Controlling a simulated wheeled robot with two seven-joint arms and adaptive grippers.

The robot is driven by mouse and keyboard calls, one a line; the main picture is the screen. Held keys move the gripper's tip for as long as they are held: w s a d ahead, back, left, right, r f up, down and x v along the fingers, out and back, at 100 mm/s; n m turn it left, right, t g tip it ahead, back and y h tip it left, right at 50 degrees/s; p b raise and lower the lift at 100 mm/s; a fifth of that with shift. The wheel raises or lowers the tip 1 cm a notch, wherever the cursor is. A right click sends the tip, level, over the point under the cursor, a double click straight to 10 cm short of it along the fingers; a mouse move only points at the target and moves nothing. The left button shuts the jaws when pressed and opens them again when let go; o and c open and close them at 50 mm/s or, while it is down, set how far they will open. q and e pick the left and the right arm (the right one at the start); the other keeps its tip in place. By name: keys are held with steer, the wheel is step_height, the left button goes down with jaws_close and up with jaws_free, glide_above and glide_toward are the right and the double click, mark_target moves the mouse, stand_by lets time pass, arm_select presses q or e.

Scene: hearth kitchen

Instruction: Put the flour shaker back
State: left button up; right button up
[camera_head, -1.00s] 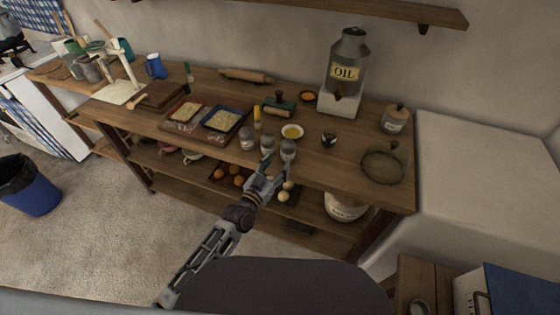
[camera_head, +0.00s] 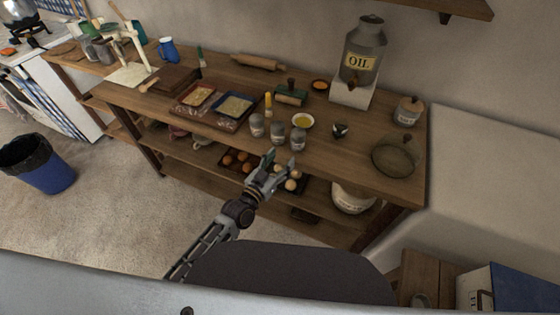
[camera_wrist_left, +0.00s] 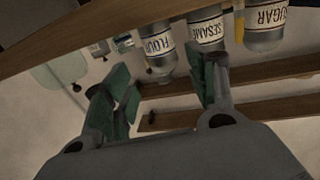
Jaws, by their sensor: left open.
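Three grey shakers stand in a row near the table's front edge. In the left wrist view, which is upside down, their labels read FLOUR, SESAME and SUGAR. The flour shaker (camera_wrist_left: 160,50) stands upright at that row's left end, matching the rightmost shaker (camera_head: 297,140) in the head view, where labels are unreadable. The sesame shaker (camera_wrist_left: 206,28) is in the middle and the sugar shaker (camera_wrist_left: 265,22) at the other end. My left gripper (camera_head: 279,162) is open and empty, in front of the table edge and apart from the shakers. My right gripper is not in view.
A tray of eggs (camera_head: 236,158) sits on the shelf below.

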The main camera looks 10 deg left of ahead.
arm_select(q)
steer(key=shift+f, duration=0.1)
steer(key=s+a+f+n+g+y, duration=0.15)
steer(key=s+a+f, duration=0.25)
steer(key=f, duration=0.8)
steer(key=s+a+f+g+y, duration=0.2)
steer(key=s+a+f+g, duration=0.15)
steer(key=f, duration=0.95)
steer(key=s+a+f+g+y, duration=0.2)
steer(key=s+a+f, duration=0.3)
steer(key=f, duration=0.7)
steer(key=s+a+f+g, duration=0.2)
steer(key=s+f, duration=0.4)
steer(key=s, duration=0.5)
steer(key=s+a+f+n+g+y, duration=0.1)
steer(key=s+a+f+g, duration=0.2)
steer(key=s, duration=0.8)
steer(key=s+a+f+g+y, duration=0.1)
steer(key=s+a+f+g, duration=0.2)
steer(key=s+f, duration=0.8)
steer(key=shift+s+a, duration=0.25)
steer(key=shift+a, duration=1)
steer(key=shift+y, duration=0.25)
